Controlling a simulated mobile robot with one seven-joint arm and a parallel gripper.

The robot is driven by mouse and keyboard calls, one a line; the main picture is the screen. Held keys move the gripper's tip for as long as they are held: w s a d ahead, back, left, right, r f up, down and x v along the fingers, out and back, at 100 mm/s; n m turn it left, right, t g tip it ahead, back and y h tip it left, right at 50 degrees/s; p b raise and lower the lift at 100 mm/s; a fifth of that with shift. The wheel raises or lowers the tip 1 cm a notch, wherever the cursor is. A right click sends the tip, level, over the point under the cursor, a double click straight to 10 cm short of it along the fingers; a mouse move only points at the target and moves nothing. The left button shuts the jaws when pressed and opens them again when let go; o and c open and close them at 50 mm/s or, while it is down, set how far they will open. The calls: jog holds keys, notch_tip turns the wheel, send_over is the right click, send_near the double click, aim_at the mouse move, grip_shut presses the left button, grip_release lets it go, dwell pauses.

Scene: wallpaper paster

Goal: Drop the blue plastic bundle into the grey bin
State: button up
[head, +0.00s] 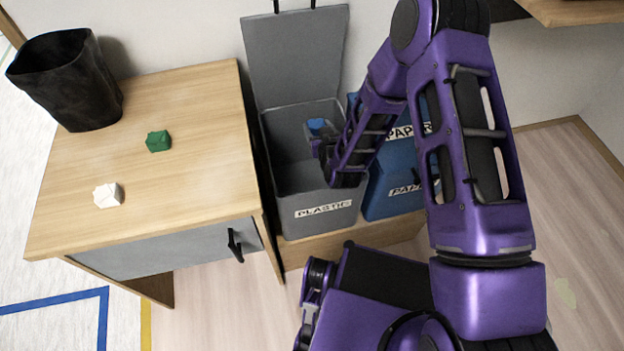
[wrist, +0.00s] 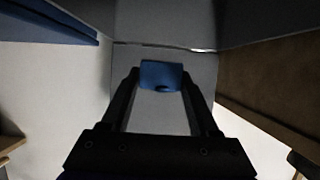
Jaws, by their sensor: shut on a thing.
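The blue plastic bundle (head: 317,125) shows at the end of my arm in the head view. In the wrist view the bundle (wrist: 161,75) sits between my two fingertips. My gripper (wrist: 160,78) is shut on it; it also shows in the head view (head: 318,135). The grey bin (head: 325,217), labelled PLASTIC, stands with its lid raised against the wall. My gripper and the bundle are over the bin's open mouth; how high they are above its floor is hard to tell. My forearm hides part of the bin's right side.
A blue PAPER bin (head: 388,205) stands right of the grey bin, partly behind my arm. On the left, a wooden desk (head: 200,185) holds a black basket (head: 75,90), a green bundle (head: 158,141) and a white bundle (head: 107,195). Open floor lies to the right.

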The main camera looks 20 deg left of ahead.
jog(key=o, duration=1.4)
jog(key=p+v, duration=0.3)
jog(key=v, duration=1.4)
jog(key=shift+s, duration=0.2)
jog(key=shift+s+d, duration=0.1)
